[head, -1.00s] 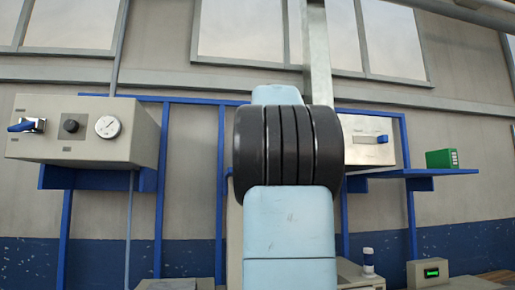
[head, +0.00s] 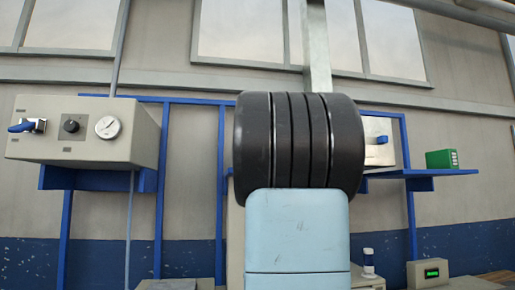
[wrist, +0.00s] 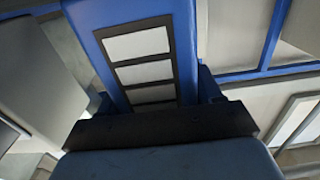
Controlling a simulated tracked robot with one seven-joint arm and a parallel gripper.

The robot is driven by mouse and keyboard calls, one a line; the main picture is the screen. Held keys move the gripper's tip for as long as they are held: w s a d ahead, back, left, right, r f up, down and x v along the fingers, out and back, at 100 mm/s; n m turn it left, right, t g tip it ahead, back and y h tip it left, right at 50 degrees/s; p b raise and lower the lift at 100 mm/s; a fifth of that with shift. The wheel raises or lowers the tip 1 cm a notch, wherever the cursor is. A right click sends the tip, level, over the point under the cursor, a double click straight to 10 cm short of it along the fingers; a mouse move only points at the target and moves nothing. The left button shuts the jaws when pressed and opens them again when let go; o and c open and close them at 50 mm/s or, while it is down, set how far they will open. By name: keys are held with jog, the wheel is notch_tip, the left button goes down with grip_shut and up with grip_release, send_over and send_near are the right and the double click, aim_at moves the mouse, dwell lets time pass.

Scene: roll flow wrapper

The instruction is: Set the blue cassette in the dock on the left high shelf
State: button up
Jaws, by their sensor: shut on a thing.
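The blue cassette (wrist: 187,40) fills the upper middle of the wrist view, close up, with white panels in a dark frame on its face. My gripper (wrist: 157,98) is shut on it; the dark gripper body crosses below and hides the cassette's near end. In the head view my own arm hides the gripper and cassette. The left high shelf (head: 100,178) is blue and carries a grey box (head: 85,142) with a blue lever, a black knob and a round gauge.
On the right, a blue shelf (head: 425,173) carries a green case (head: 441,159). A pale box (head: 380,150) with a blue handle is partly behind my arm. Blue uprights (head: 220,200) stand against the wall. A small box with a green display (head: 430,273) sits low right.

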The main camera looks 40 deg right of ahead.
jog(key=o, duration=1.3)
jog(key=shift+s, duration=0.1)
jog(key=v, duration=1.2)
jog(key=shift+a, duration=0.1)
jog(key=a+f+n+g+y, duration=0.35)
jog(key=a+f+y, duration=0.45)
jog(key=a+f, duration=1.4)
jog(key=s+a+f+n+g, duration=0.1)
jog(key=s+a+f+g, duration=0.1)
jog(key=s+f, duration=0.3)
jog(key=s+a+f+g, duration=0.2)
jog(key=s+a+f, duration=0.3)
jog(key=f, duration=0.4)
jog(key=s+a+f+n+g+y, duration=0.1)
jog(key=s+a+f, duration=0.3)
jog(key=f, duration=0.4)
jog(key=shift+s+n+g, duration=0.35)
jog(key=shift+s+g, duration=0.3)
jog(key=shift+s, duration=0.1)
